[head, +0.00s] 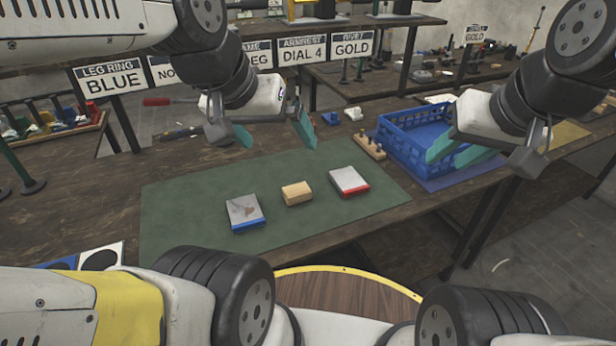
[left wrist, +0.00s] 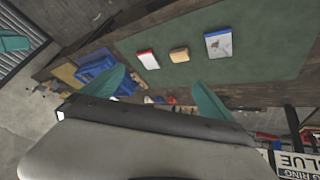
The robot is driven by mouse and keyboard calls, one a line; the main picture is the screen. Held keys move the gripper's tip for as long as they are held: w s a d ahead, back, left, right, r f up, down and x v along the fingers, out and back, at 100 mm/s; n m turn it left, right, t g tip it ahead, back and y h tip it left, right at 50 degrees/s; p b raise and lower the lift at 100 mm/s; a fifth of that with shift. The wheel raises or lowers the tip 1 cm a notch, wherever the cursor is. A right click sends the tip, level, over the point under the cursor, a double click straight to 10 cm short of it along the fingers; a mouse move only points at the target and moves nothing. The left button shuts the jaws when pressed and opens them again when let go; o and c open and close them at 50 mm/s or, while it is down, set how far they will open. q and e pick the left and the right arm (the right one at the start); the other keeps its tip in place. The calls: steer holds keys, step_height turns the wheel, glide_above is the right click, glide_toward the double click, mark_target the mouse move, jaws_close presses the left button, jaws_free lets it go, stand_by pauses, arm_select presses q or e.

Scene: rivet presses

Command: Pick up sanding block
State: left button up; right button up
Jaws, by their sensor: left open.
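A small tan block (head: 297,193), which looks like the sanding block, lies on the green mat (head: 190,205) between a blue-edged grey-topped block (head: 244,212) and a red-edged white-topped block (head: 349,181). The tan block also shows in the left wrist view (left wrist: 179,54). My left gripper (head: 273,131) is open and empty, with teal fingers apart, above the table beyond the three blocks. In the left wrist view its fingers (left wrist: 160,94) are spread, with nothing between them. My right gripper (head: 492,148) is open in front of the blue crate (head: 400,150), its fingers apart.
A wooden peg holder (head: 368,146) stands left of the crate. Small blue and white parts (head: 340,116) lie behind the mat. A red-handled tool (head: 170,101) lies at the back left. Sign boards (head: 300,51) hang behind. The mat around the blocks is clear.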

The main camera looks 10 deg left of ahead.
arm_select(q)
steer(key=w+a+f+n+g+y, duration=0.1)
steer(key=w+f+n+g, duration=0.15)
steer(key=w, duration=0.65)
steer(key=n+g+y, duration=0.1)
steer(key=n+g, duration=0.3)
steer(key=n, duration=0.1)
glide_above(297, 189)
steer(key=shift+t, duration=0.25)
steer(key=f, duration=2.2)
steer(key=shift+s+a, duration=0.15)
steer(key=shift+a, duration=0.1)
steer(key=f, duration=0.9)
steer(key=shift+d+f, duration=0.1)
steer(key=shift+d, duration=0.15)
steer(key=c, duration=1.6)
